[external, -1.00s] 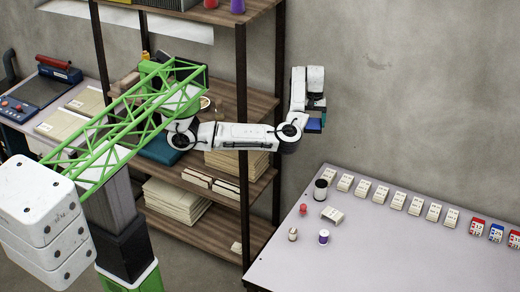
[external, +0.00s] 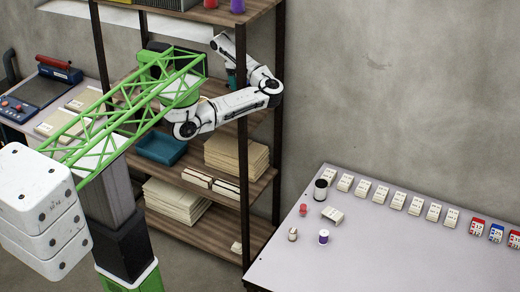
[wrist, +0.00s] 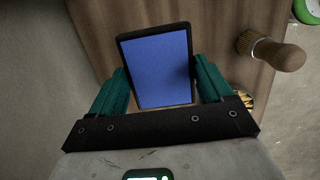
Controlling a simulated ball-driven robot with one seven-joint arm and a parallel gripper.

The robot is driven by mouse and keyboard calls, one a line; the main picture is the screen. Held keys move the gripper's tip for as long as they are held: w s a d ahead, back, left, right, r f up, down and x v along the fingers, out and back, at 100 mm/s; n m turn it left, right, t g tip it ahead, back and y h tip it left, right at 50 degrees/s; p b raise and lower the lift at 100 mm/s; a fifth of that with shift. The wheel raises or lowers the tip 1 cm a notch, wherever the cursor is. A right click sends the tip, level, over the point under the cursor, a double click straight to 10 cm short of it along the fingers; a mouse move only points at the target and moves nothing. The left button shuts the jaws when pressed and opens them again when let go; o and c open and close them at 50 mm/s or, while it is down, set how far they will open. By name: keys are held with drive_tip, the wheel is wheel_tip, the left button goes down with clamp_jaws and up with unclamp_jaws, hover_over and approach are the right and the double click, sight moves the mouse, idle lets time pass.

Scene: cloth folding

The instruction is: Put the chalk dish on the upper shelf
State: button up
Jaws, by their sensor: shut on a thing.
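My gripper (wrist: 160,72) has teal fingers, one on each side of a flat rectangular piece with a dark rim and a blue face (wrist: 162,68). It looks like the chalk dish, though I see no chalk in it. In the external view my gripper (external: 231,77) is by the rack's front post, between the upper shelf (external: 262,8) and the middle shelf; the held dish cannot be made out there. In the wrist view a wooden board (wrist: 110,25) lies beyond the dish; I cannot tell whether they touch.
A wooden-handled brush (wrist: 272,50) is right of the dish, with a striped item (wrist: 245,99) below it. Red (external: 211,3) and purple (external: 237,6) cups stand on the upper shelf. A teal tray (external: 160,148) and stacked cloth (external: 236,155) sit lower. The dark rack post (external: 242,190) is close to my arm.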

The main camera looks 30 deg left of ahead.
drive_tip(key=shift+f, duration=3.95)
drive_tip(key=shift+f, duration=0.1)
drive_tip(key=o, duration=1.1)
drive_tip(key=shift+o, duration=0.2)
drive_tip(key=r+p, duration=0.4)
drive_tip(key=a+r+p, duration=0.1)
drive_tip(key=r+p, duration=0.3)
drive_tip(key=a+r+p, duration=0.1)
drive_tip(key=r+p, duration=0.3)
